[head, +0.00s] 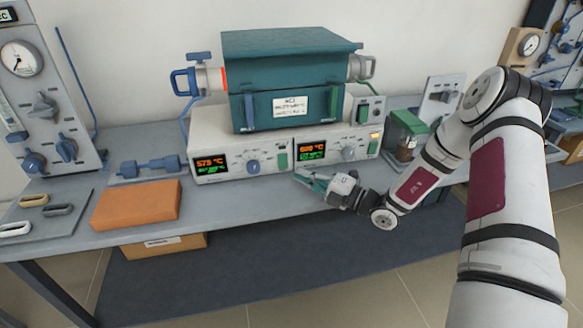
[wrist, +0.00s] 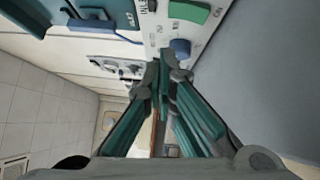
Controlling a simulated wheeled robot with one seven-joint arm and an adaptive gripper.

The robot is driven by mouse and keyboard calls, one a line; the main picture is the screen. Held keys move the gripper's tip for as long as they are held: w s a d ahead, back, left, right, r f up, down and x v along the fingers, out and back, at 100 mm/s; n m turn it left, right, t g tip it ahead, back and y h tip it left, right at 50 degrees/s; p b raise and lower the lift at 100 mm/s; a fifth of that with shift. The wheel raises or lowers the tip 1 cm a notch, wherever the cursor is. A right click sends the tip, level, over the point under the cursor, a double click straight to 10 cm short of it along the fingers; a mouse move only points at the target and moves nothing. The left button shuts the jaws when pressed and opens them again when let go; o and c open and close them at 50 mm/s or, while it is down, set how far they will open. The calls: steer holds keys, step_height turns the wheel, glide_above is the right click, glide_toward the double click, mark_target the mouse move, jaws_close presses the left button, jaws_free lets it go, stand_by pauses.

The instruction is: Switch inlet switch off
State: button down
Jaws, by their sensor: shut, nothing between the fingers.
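The furnace (head: 290,58) stands on two white control units. The left unit (head: 225,150) has orange and green readouts, a blue knob (head: 253,167) and an upright green switch (head: 282,161). The right unit has a lit display (head: 311,152), a grey knob (head: 348,153) and a green switch (head: 372,147). My gripper (head: 299,177) is shut and empty, low in front of the units, just right of and below the left unit's green switch. In the wrist view its fingertips (wrist: 163,66) are near a blue knob (wrist: 180,48), with a green switch (wrist: 188,11) beyond.
A small box with a green switch (head: 363,108) sits above the right unit. An orange block (head: 137,204) and blue fittings (head: 150,168) lie on the bench at left. A green-topped holder (head: 408,130) stands at right. The bench front is clear between the block and my gripper.

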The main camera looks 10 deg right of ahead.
steer(key=v, duration=0.2)
steer(key=r+v, duration=0.1)
steer(key=v, duration=0.2)
steer(key=shift+s+d, duration=0.15)
steer(key=shift+s, duration=0.2)
steer(key=s+a+r+n+g+h+p, duration=0.1)
steer(key=s+a+r+n+g+p, duration=0.2)
steer(key=s+a+r+n+g, duration=0.55)
steer(key=s+a+r+n+g+h+p, duration=0.15)
steer(key=s+a+r+n+g, duration=0.3)
steer(key=s+r+n, duration=0.8)
steer(key=s+d+r+n+t+h+p, duration=0.2)
steer(key=s+d+r+n+h, duration=0.3)
steer(key=s+n, duration=0.3)
steer(key=s+d+r+n+t+h+p, duration=0.2)
steer(key=s+d+r+n+h+p, duration=0.2)
steer(key=s+n, duration=0.5)
steer(key=r+n+h, duration=0.1)
steer(key=n+h, duration=0.1)
steer(key=n, duration=0.4)
steer(key=shift+d+r, duration=0.35)
steer(key=shift+r, duration=0.05)
